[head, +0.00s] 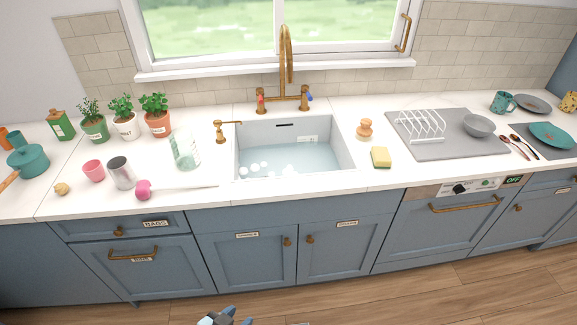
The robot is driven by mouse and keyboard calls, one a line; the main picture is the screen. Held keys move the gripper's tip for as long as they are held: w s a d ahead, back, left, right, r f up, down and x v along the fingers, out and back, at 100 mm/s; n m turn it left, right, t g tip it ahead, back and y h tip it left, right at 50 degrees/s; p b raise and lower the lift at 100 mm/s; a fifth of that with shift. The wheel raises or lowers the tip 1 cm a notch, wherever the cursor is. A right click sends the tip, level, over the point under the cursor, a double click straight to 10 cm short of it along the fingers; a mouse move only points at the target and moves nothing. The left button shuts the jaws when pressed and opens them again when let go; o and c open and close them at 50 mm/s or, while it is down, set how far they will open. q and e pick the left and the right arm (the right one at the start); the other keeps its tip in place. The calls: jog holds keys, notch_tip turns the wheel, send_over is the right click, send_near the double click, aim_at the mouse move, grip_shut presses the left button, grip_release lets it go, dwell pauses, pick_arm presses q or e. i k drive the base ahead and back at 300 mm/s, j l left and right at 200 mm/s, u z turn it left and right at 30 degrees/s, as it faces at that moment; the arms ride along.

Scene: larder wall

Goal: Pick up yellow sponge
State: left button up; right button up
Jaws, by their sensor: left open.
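The yellow sponge (381,157) lies on the white countertop just right of the sink, with a dark green layer showing at its lower edge. My left gripper (238,315) shows only in part at the bottom edge of the head view. It is open, low in front of the cabinets, far below and left of the sponge. My right gripper is not in view.
The sink (290,160) holds water and some suds. A wooden-handled brush (365,129) stands behind the sponge. A grey drying mat (450,146) with a white rack (420,125) lies to the right. Cups and a jar (185,150) stand left of the sink.

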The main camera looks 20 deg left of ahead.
aim_at(380, 157)
jog(key=u, duration=0.5)
jog(key=l+u, duration=0.2)
jog(key=u, duration=0.25)
jog(key=i+l+u, duration=0.1)
jog(key=l+u, duration=0.15)
jog(key=u, duration=0.15)
jog(key=l+u, duration=0.25)
jog(key=u, duration=0.2)
jog(key=l+u, duration=0.2)
jog(key=l, duration=0.15)
jog(key=k+l+u, duration=0.2)
jog(key=l+u, duration=0.2)
jog(key=l, duration=0.25)
jog(key=k+l+u, duration=0.1)
jog(key=l, duration=0.25)
jog(key=k+l+u, duration=0.1)
jog(key=k+l, duration=0.15)
jog(key=k+l+u, duration=0.1)
jog(key=l, duration=0.3)
jog(key=k, duration=0.05)
